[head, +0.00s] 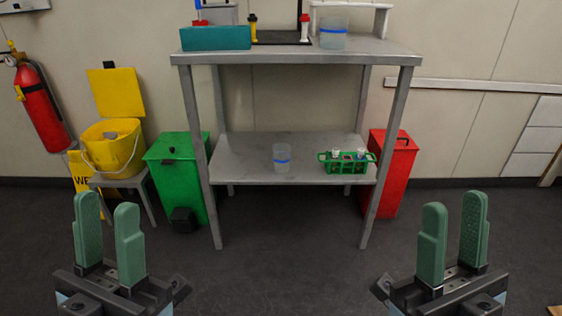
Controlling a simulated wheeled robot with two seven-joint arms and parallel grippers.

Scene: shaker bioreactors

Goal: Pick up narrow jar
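A narrow clear jar (281,158) with a blue band stands upright on the lower shelf (240,162) of a grey metal table. A wider clear jar (333,34), also with a blue band, stands on the top shelf (385,50). My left gripper (107,205) is open and empty at the lower left, in front of the table and well apart from it. My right gripper (455,204) is open and empty at the lower right, also apart from the table. Neither gripper touches a jar.
A green rack (346,167) with small items sits right of the narrow jar. A teal box (216,38) is on the top shelf. A green bin (178,172), a red bin (402,165) and a yellow bucket (112,150) flank the table. The floor in front is clear.

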